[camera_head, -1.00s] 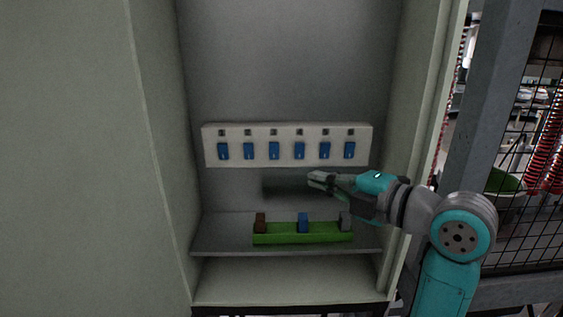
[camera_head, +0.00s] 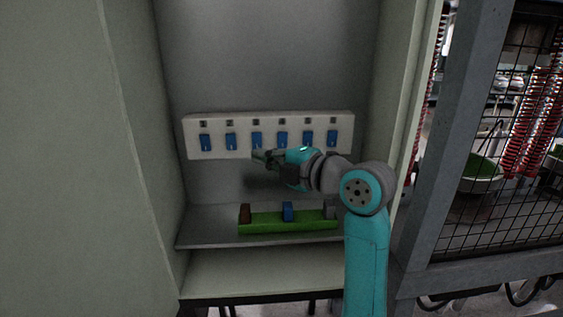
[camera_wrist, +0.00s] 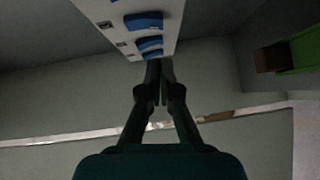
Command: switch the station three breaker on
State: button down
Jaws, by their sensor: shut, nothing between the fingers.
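The white breaker panel (camera_head: 195,152) is on the back wall of the cabinet, with a row of several blue breakers. The small labels above the first two look like 1 and 2; the others are hard to read. The third breaker from the left (camera_head: 256,138) is blue, and I cannot tell which way it is flipped. My gripper (camera_head: 258,157) is shut and empty, with its tips just below the third breaker, near the panel's lower edge. In the wrist view, the fingers (camera_wrist: 160,72) are together beside the panel (camera_wrist: 100,12); contact is unclear.
Below the panel, a green block (camera_head: 290,224) carrying a brown piece (camera_head: 245,213), a blue piece (camera_head: 288,211) and a grey piece stands on the shelf (camera_head: 205,232). Cabinet walls close in on both sides. A mesh fence (camera_head: 480,150) stands to the right.

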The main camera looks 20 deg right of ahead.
aim_at(257, 141)
jog(key=shift+w+d+f, duration=0.1)
jog(key=shift+w+d, duration=0.25)
jog(key=shift+w, duration=0.45)
jog(key=shift+w+d+f, duration=0.1)
jog(key=shift+w+d, duration=0.2)
jog(key=shift+w, duration=0.5)
jog(key=shift+w+d+f, duration=0.1)
jog(key=shift+w, duration=0.1)
